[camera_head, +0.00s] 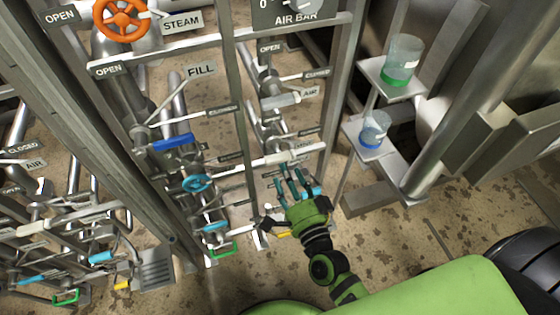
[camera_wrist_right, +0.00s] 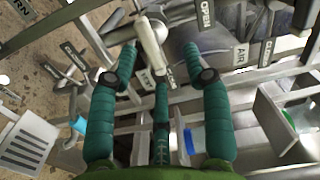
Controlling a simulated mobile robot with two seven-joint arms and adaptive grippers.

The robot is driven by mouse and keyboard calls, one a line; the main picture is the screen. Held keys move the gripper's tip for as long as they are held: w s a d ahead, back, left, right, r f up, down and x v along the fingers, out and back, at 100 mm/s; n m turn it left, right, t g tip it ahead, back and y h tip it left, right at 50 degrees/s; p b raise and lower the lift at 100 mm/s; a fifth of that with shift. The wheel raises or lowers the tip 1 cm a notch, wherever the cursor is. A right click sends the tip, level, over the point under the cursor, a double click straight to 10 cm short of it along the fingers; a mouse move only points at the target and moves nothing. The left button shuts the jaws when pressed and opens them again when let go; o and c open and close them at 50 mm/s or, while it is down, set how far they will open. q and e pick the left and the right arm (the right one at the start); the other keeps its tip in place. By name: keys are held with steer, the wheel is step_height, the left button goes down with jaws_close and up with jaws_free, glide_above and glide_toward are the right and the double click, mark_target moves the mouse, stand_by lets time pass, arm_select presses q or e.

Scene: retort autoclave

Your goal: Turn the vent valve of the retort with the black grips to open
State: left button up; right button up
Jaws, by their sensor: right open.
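My right gripper (camera_head: 292,178) has teal fingers and a green palm. It is open and reaches up to the lower right of the pipe rack. A cream lever handle (camera_head: 296,160) lies just beyond its fingertips in the head view. In the right wrist view, the spread fingers (camera_wrist_right: 160,62) have a pale handle (camera_wrist_right: 152,45) between or just beyond them; I cannot tell whether they touch. The small label beside this lever is unreadable, so I cannot confirm that it is the vent valve. The retort's black grips cannot be made out clearly. My left gripper is out of view.
Upright metal posts (camera_head: 240,110) and crossbars stand close around the hand. An orange wheel (camera_head: 122,18), a blue lever (camera_head: 173,142) and a blue wheel (camera_head: 197,183) are to the left. Shelves with a green-based beaker (camera_head: 403,60) and a blue-based beaker (camera_head: 375,128) are to the right.

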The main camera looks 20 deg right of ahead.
mark_target(280, 159)
steer(key=w+m, duration=0.1)
steer(key=w, duration=0.1)
steer(key=w+f+m, duration=0.1)
steer(key=w, duration=0.1)
steer(key=w+m, duration=0.1)
steer(key=w, duration=0.2)
steer(key=shift+w+d+f+h, duration=0.1)
steer(key=shift+f+h, duration=0.2)
steer(key=shift+f, duration=0.05)
jaws_close()
